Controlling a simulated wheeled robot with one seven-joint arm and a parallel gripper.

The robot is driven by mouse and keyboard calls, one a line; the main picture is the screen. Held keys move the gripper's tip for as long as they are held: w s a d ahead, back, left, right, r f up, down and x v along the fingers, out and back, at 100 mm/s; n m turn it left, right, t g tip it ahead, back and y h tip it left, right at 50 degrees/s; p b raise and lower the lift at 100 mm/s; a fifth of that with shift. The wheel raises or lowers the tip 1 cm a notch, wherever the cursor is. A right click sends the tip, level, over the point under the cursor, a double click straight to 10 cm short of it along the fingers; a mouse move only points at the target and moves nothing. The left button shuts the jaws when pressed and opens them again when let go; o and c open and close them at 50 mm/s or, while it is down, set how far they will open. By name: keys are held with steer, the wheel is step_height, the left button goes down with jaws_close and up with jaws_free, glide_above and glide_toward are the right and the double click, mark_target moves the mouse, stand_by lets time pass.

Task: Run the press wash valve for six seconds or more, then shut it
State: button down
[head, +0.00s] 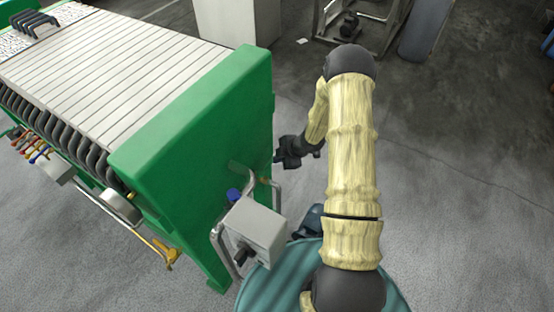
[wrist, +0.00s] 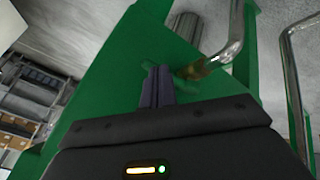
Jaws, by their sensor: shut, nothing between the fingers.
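The green-ended filter press (head: 200,135) stands at the left in the head view. At its near end are bent metal pipes, a small brass-coloured fitting (head: 265,180) and a blue knob (head: 234,194). Which of these is the press wash valve I cannot tell. My gripper (head: 278,158) is beside the green end plate, a little above the brass fitting. In the wrist view the fingers of my gripper (wrist: 160,72) are together, with nothing seen between them. A brass-coloured fitting (wrist: 190,72) on a bent pipe lies just right of the fingertips. Whether they touch anything is unclear.
A grey box (head: 256,229) with a black knob sits on the near side of the press. Another bent metal pipe (wrist: 291,75) stands at the right in the wrist view. Coloured handles (head: 33,148) line the press's left side. Open floor lies to the right.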

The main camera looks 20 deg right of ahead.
steer(key=p+v, duration=0.1)
steer(key=v, duration=1)
steer(key=shift+s+a, duration=0.1)
steer(key=shift+s, duration=0.1)
steer(key=s+r, duration=0.2)
steer(key=s, duration=0.3)
steer(key=shift+s+b, duration=0.3)
steer(key=shift+s, duration=0.1)
